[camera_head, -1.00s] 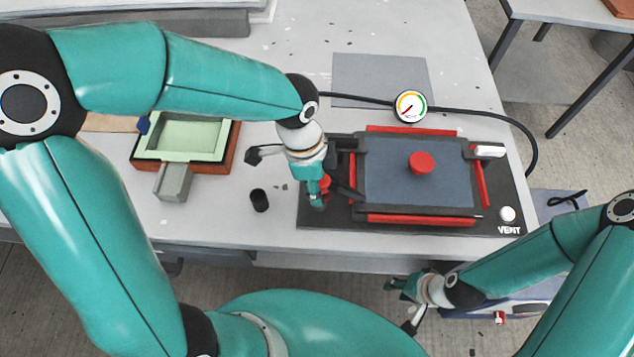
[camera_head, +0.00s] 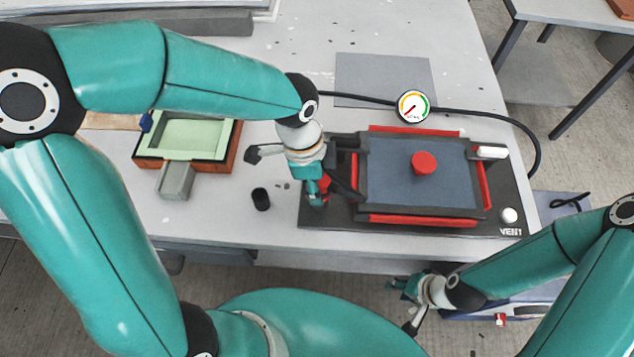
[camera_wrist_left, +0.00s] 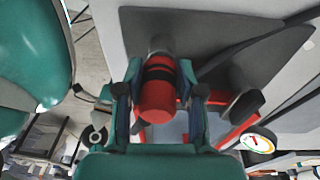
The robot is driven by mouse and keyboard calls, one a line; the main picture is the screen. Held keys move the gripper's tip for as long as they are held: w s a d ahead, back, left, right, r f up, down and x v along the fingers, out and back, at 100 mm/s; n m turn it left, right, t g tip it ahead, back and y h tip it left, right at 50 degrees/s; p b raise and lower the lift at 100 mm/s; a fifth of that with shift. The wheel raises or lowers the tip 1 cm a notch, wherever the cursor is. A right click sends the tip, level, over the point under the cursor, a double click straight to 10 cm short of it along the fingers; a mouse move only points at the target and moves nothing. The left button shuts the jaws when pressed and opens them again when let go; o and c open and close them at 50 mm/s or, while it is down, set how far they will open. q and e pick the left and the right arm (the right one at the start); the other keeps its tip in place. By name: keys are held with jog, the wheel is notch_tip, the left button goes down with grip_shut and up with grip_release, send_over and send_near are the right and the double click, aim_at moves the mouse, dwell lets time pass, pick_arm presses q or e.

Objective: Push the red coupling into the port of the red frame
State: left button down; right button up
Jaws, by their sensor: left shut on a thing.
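The red coupling (camera_wrist_left: 157,100) is a red cylinder with a dark band, held between the fingers of my left gripper (camera_wrist_left: 160,104) in the left wrist view. In the head view my left gripper (camera_head: 318,192) is at the left end of the red frame (camera_head: 415,220), and its wrist hides much of the coupling. The frame surrounds a dark blue-grey panel with a red knob (camera_head: 424,163). The port is hidden, so I cannot tell whether the coupling touches it. My right gripper (camera_head: 408,305) hangs in front of the table, apart from the frame; its fingers are too small to read.
A gauge (camera_head: 412,106) on a black hose stands behind the frame. A white handle (camera_head: 489,152) and a vent knob (camera_head: 509,215) are at its right. A green mould (camera_head: 190,134) and a small black cup (camera_head: 261,199) are to the left. The table between cup and mould is mostly clear.

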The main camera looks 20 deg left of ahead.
pick_arm(q)
jog(key=shift+f+b, duration=0.5)
jog(key=shift+f, duration=0.05)
dwell(0.7)
jog(key=c, duration=0.6)
grip_release()
jog(key=shift+c, duration=0.2)
jog(key=shift+r, duration=0.1)
notch_tip(320, 180, up, 12)
jog(key=a, duration=0.2)
jog(key=shift+f, duration=0.2)
jog(key=shift+w+r, duration=0.1)
